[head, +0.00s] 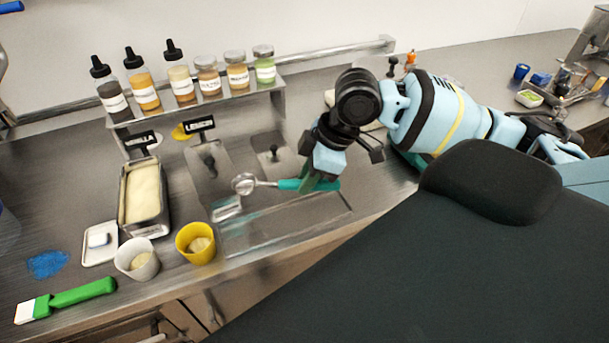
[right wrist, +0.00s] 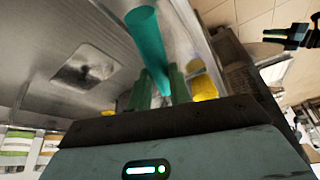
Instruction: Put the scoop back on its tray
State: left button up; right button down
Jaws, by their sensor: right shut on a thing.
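The scoop has a teal handle (head: 292,184) and a round metal bowl (head: 244,183) that points left. My right gripper (head: 318,184) is shut on the handle and holds the scoop above the steel counter. In the right wrist view the teal handle (right wrist: 147,45) runs up from between the green fingers (right wrist: 160,88). A shallow rectangular metal tray (head: 320,210) is set at the counter's front, below and beside the scoop. I cannot tell whether the scoop touches anything beneath. My left gripper does not show in the head view.
A yellow cup (head: 184,247), a white cup (head: 125,262) and a metal pan (head: 158,224) of pale ice cream stand left. A small white tray (head: 88,259) and a green-handled brush (head: 82,294) lie farther left. Bottles and jars fill a rear shelf (head: 150,120).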

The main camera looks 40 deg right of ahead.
jog(key=shift+s+a+f, duration=0.15)
jog(key=shift+s+f, duration=0.1)
jog(key=shift+f, duration=0.05)
jog(key=shift+s+f, duration=0.1)
jog(key=shift+f, duration=0.05)
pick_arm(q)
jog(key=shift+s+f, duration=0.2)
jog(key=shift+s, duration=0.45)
pick_arm(e)
jog(key=shift+f, duration=0.1)
jog(key=shift+f, duration=0.2)
jog(key=c, duration=1.5)
grip_release()
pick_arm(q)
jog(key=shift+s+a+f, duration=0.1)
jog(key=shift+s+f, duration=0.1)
pick_arm(e)
jog(key=shift+o, duration=1.1)
